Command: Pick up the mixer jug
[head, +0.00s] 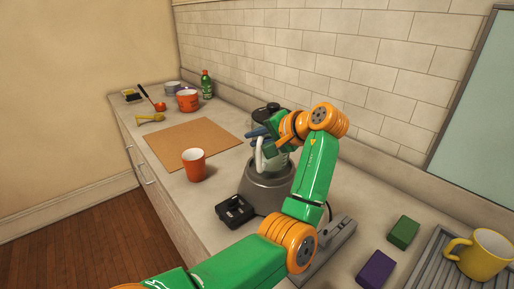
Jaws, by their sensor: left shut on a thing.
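The mixer jug (282,157) is pale and clear-walled, with a black lid (267,110) and a white handle (259,160). It stands upright on or just above the grey mixer base (266,190); my arm partly hides it, so I cannot tell whether it touches the base. My left gripper (258,138), with blue fingers, is at the jug's upper side near the handle and is shut on the jug. The exact contact is partly hidden. My right gripper is out of view.
An orange cup (194,165) stands left of the base, by a brown board (190,143). A black box (234,211) lies in front. A green block (403,232), purple block (376,270) and yellow mug (483,254) are right. The tiled wall is close behind.

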